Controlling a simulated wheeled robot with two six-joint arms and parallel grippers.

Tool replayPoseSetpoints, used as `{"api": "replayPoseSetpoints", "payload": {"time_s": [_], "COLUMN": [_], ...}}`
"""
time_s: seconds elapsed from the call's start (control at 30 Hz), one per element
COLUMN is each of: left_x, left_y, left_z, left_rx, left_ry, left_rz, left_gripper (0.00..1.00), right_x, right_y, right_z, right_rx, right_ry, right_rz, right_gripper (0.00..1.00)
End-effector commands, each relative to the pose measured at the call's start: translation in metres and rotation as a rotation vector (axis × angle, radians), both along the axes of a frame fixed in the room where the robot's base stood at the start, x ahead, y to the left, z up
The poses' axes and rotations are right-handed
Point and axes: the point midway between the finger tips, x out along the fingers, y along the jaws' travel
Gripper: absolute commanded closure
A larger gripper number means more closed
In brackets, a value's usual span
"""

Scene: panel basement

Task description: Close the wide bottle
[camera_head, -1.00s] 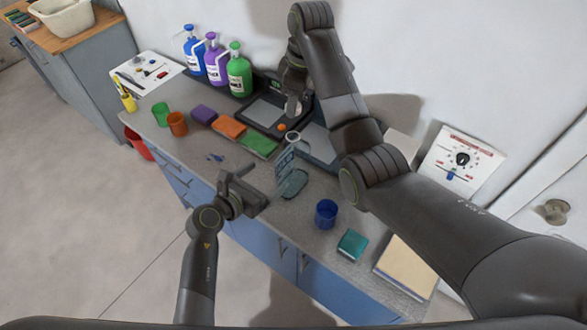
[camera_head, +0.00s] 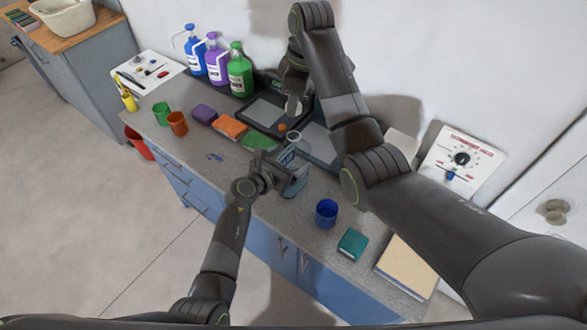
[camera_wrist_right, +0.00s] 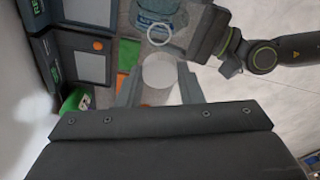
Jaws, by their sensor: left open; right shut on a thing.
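The wide bottle (camera_head: 293,190) is clear bluish glass and stands on the grey counter. Its open round mouth shows in the right wrist view (camera_wrist_right: 160,33). My left gripper (camera_head: 290,170) is at the bottle, its open fingers around or beside the body; exact contact is hidden. My right gripper (camera_head: 293,108) is above and behind the bottle. In the right wrist view it (camera_wrist_right: 160,88) is shut on a pale round lid (camera_wrist_right: 159,71), which is apart from the bottle mouth.
A blue cup (camera_head: 326,213) stands to the right of the bottle. Behind are a dark scale (camera_head: 265,113) and a green sponge (camera_head: 258,141). Blue, purple and green (camera_head: 240,75) jugs stand at the back. A teal box (camera_head: 352,244) lies near the front edge.

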Motion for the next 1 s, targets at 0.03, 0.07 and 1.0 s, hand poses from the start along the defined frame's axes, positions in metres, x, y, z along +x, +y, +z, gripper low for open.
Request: {"api": "replayPoseSetpoints", "payload": {"time_s": [0.03, 0.07, 1.0], "left_x": [0.0, 0.0, 0.0], "left_y": [0.0, 0.0, 0.0], "left_z": [0.0, 0.0, 0.0], "left_rx": [0.0, 0.0, -0.001], "left_ry": [0.0, 0.0, 0.001], "left_rz": [0.0, 0.0, 0.0], "left_gripper": [0.13, 0.13, 0.8], "right_x": [0.0, 0.0, -0.001], "right_y": [0.0, 0.0, 0.0], "right_z": [0.0, 0.0, -0.03], "right_rx": [0.0, 0.0, -0.002], "right_ry": [0.0, 0.0, 0.005], "right_rz": [0.0, 0.0, 0.0], "right_gripper": [0.87, 0.87, 0.87]}}
